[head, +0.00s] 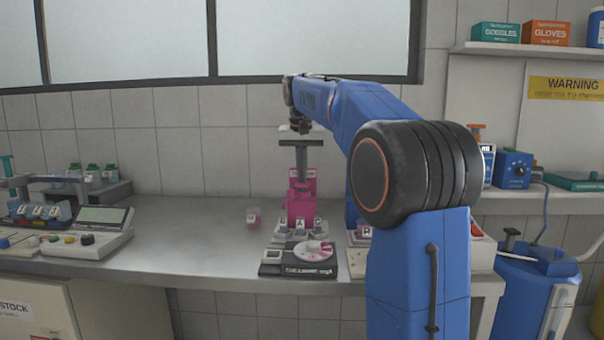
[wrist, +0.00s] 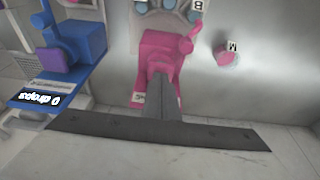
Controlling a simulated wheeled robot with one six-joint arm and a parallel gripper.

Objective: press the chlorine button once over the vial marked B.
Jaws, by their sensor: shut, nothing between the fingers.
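The pink dispenser (head: 301,207) stands on the bench behind a row of small vials with white letter tags. It also fills the top middle of the wrist view (wrist: 150,52). The vial marked B (head: 281,232) is at the left of that row; its tag (wrist: 198,5) shows at the top edge of the wrist view. My gripper (head: 301,176) is shut and empty, pointing down over the pink dispenser's top. In the wrist view the closed fingers (wrist: 161,80) overlap the pink top. I cannot tell whether they touch it. The button itself is hidden or unclear.
A pink vial marked M (wrist: 228,57) stands apart beside the dispenser. A blue device with a "0 drops" display (wrist: 38,97) stands on its other side.

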